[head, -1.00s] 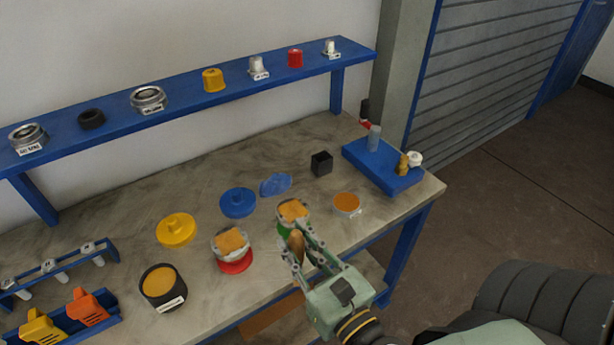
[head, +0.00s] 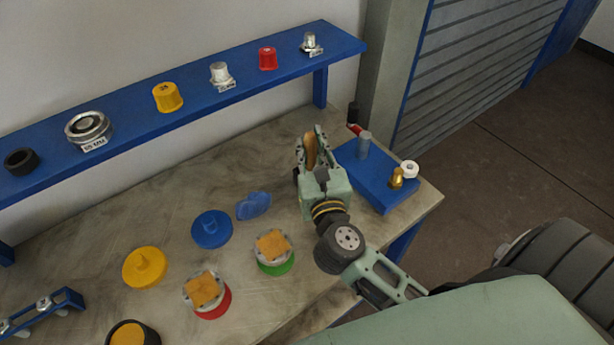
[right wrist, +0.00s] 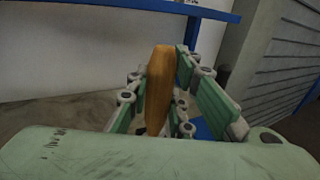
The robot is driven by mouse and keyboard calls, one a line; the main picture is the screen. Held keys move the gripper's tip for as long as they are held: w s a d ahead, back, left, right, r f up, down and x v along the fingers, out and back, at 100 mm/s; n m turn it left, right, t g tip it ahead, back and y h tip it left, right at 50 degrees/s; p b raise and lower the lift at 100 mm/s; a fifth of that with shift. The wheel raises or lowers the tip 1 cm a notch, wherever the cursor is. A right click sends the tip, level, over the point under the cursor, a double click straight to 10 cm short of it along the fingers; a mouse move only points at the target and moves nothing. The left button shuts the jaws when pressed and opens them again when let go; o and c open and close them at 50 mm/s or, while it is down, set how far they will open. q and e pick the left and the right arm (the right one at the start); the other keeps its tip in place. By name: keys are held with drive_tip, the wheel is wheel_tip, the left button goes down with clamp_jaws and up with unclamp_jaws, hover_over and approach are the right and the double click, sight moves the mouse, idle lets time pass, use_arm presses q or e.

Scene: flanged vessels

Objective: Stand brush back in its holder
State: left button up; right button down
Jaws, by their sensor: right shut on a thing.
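The brush shows as a brown wooden handle (head: 310,152) between the fingers of my right gripper (head: 311,140). The gripper is shut on it. In the right wrist view the handle (right wrist: 160,88) stands nearly upright, leaning slightly, between the green finger pads. Its lower end is hidden by my gripper body. The small black square holder (head: 296,173) is almost wholly hidden behind my right gripper, with only a dark edge showing at its left. I cannot tell whether the brush touches the holder. My left gripper is not in view.
A blue block (head: 379,180) with a grey peg, a brass piece and a white ring stands just right of my gripper. A blue shelf (head: 190,106) runs behind. A blue cloth (head: 253,205), blue lid (head: 211,229) and flanged vessels (head: 273,252) lie left and nearer.

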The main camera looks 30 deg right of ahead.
drive_tip(key=w+d+r+m+h+p, duration=0.1)
drive_tip(key=w+d+r+h, duration=0.1)
drive_tip(key=w, duration=0.5)
wheel_tip(320, 180, down, 10)
drive_tip(key=b, duration=0.1)
drive_tip(key=shift+s+g, duration=0.25)
drive_tip(key=shift+g, duration=0.05)
drive_tip(key=c, duration=1.6)
unclamp_jaws()
drive_tip(key=shift+r, duration=0.1)
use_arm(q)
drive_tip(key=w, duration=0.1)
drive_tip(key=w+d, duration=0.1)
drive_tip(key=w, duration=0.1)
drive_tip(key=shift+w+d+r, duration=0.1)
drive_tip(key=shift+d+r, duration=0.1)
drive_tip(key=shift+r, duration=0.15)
use_arm(e)
drive_tip(key=shift+o, duration=0.2)
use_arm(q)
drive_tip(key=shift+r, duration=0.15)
use_arm(e)
drive_tip(key=shift+r, duration=0.1)
